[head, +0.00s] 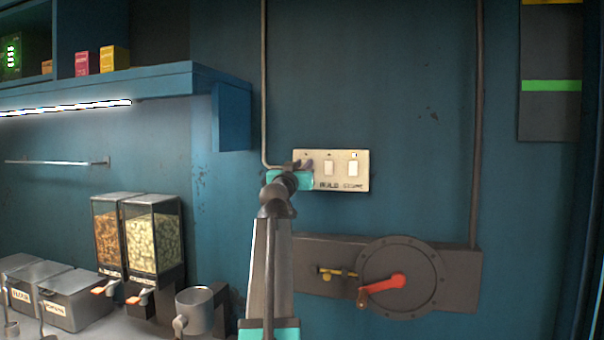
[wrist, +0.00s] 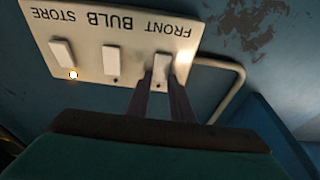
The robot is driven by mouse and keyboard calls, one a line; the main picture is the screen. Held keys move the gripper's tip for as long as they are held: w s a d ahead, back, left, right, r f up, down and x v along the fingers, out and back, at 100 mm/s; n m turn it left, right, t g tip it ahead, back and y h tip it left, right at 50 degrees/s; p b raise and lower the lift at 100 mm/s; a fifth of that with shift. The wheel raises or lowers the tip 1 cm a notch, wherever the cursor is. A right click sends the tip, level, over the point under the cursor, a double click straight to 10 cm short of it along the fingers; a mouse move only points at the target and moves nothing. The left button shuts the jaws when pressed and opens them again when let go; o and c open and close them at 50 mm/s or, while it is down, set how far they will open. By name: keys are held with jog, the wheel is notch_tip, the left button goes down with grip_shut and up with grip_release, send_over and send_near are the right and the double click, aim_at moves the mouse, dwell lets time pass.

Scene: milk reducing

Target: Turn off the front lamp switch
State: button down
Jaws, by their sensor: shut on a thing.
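A cream switch panel (head: 342,183) is on the blue wall, with three white rocker switches. In the wrist view the panel is upside down and its labels read FRONT, BULB and STORE. The front switch (wrist: 162,66) is between the two dark fingers of my gripper (wrist: 162,85), which are shut on it. In the head view my gripper (head: 300,165) covers the panel's left end and hides most of that switch. The small indicator by the front switch looks dark. The store switch (wrist: 62,53) has a lit indicator (wrist: 73,75).
The bulb switch (wrist: 112,60) is beside the front one. A thin pipe (head: 264,90) runs down to the panel's left. Below are a grey plate with a red-handled lever (head: 385,284). Food dispensers (head: 153,235) and a metal mug (head: 195,311) stand lower left, under a shelf (head: 150,78).

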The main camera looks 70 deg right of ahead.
jog(key=b, duration=0.2)
jog(key=shift+h+b, duration=0.3)
jog(key=c, duration=1.6)
grip_release()
jog(key=shift+s, duration=0.1)
jog(key=shift+o, duration=0.2)
jog(key=shift+a+f, duration=0.1)
jog(key=shift+a, duration=0.05)
jog(key=b+v, duration=0.1)
jog(key=v, duration=1.2)
jog(key=shift+a+b, duration=0.3)
jog(key=shift+b, duration=0.05)
